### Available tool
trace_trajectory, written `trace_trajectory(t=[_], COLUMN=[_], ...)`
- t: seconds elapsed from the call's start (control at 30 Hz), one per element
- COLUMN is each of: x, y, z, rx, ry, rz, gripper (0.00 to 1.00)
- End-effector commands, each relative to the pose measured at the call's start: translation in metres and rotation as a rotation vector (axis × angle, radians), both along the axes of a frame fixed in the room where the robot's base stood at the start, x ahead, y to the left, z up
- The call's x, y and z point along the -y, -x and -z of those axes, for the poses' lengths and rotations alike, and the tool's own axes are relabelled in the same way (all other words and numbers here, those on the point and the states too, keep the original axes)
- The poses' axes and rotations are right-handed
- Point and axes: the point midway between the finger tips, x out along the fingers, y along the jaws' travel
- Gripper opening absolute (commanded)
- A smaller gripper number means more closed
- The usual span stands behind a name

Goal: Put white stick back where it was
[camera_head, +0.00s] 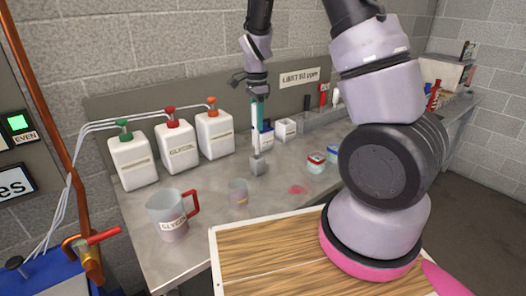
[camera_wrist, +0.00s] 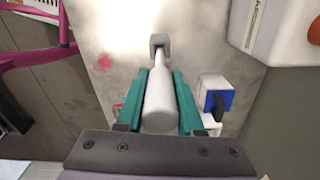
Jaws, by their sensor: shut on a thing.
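The white stick (camera_head: 255,135) hangs nearly upright over the metal bench, with a small grey block (camera_head: 257,165) at its lower end. I cannot tell whether the block is part of the stick, or whether it touches the bench. My gripper (camera_head: 258,112) is shut on the stick's upper part. In the wrist view, the teal fingers of my gripper (camera_wrist: 160,80) lie on both sides of the thick white stick (camera_wrist: 160,102), and the grey block (camera_wrist: 158,42) shows beyond its thin end.
White bottles (camera_head: 180,147) with coloured caps stand left. A clear beaker (camera_head: 238,192) and a jug with a red handle (camera_head: 170,215) stand in front. Red-lidded (camera_head: 316,162) and blue-lidded boxes are right.

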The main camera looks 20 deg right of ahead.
Motion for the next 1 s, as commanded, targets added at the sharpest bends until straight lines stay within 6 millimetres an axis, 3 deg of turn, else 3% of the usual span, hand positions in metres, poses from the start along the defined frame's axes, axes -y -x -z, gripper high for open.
trace_trajectory(t=[0.1, 0.53, 0.93, 0.97, 1.0], x=[0.001, 0.001, 0.001, 0.001, 0.001], y=[0.001, 0.000, 0.000, 0.000, 0.000], z=[0.023, 0.069, 0.076, 0.075, 0.075], rx=[-0.004, -0.003, 0.000, 0.000, 0.000], ry=[0.001, 0.001, 0.000, 0.000, 0.000], rz=[0.001, 0.002, 0.002, 0.002, 0.002], gripper=[0.00, 0.00, 0.00, 0.48, 0.63])
